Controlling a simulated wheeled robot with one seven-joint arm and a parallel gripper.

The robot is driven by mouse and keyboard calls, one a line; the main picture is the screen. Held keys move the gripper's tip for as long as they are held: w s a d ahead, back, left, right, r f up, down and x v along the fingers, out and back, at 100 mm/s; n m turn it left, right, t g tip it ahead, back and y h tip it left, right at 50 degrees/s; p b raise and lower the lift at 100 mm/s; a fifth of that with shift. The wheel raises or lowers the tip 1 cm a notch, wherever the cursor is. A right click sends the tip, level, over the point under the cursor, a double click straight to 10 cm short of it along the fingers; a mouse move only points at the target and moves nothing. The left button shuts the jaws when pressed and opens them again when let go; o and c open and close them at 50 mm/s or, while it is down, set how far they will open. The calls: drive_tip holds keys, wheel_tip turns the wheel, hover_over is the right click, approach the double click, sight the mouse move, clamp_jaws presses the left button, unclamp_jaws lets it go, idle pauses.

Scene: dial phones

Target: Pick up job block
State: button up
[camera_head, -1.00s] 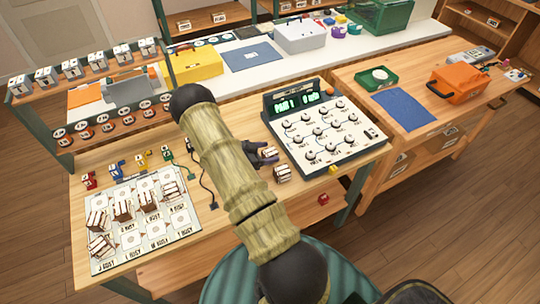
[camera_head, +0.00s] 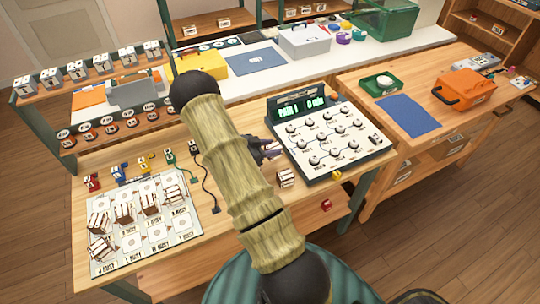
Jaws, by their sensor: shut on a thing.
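My gripper (camera_head: 268,151) is low over the wooden table, just left of the panel with dials, and my arm covers part of it. It is shut on a small job block, which is mostly hidden by the fingers and arm. Another brown-and-white block (camera_head: 286,177) stands on the table just right of and in front of my gripper, apart from it. Several similar blocks, one of them (camera_head: 150,204), stand on a white marked mat (camera_head: 188,228) at the table's left.
The dial panel (camera_head: 356,160) with a lit green display stands right of my gripper. A dark cable (camera_head: 207,190) lies left of my arm. An orange case (camera_head: 467,90) is on the right table.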

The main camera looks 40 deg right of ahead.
sight(270, 148)
wheel_tip(270, 148, up, 5)
drive_tip(key=shift+f, duration=0.1)
idle(0.7)
